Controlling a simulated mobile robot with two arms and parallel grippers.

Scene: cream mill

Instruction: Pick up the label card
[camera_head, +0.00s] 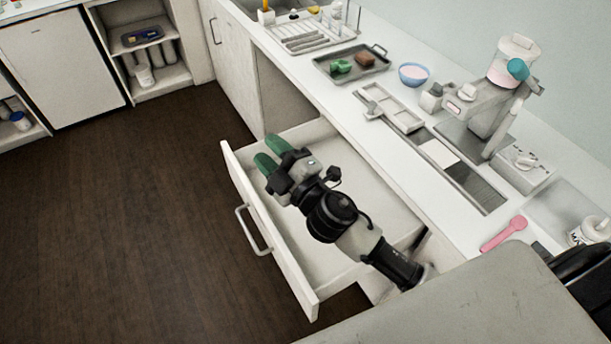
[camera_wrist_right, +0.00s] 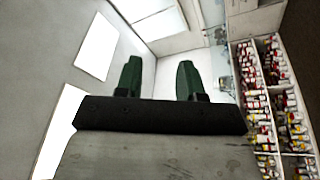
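A flat, pale rectangular piece (camera_head: 438,153), which may be the label card, lies on the dark metal strip in the counter, right of centre in the head view. I cannot read any print on it. My right gripper (camera_head: 271,153) has green fingers and is above the open drawer's front left part, well apart from that piece. In the right wrist view the two green fingers (camera_wrist_right: 157,80) stand apart with nothing between them. No card can be made out in the wrist view. My left gripper is not in view.
The white drawer (camera_head: 285,235) is pulled out below my right arm; its visible inside looks empty. The counter holds a dark tray (camera_head: 349,64), a blue bowl (camera_head: 413,75), a grey mill-like machine (camera_head: 490,100) and a pink scoop (camera_head: 504,233). Brown floor is clear at left.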

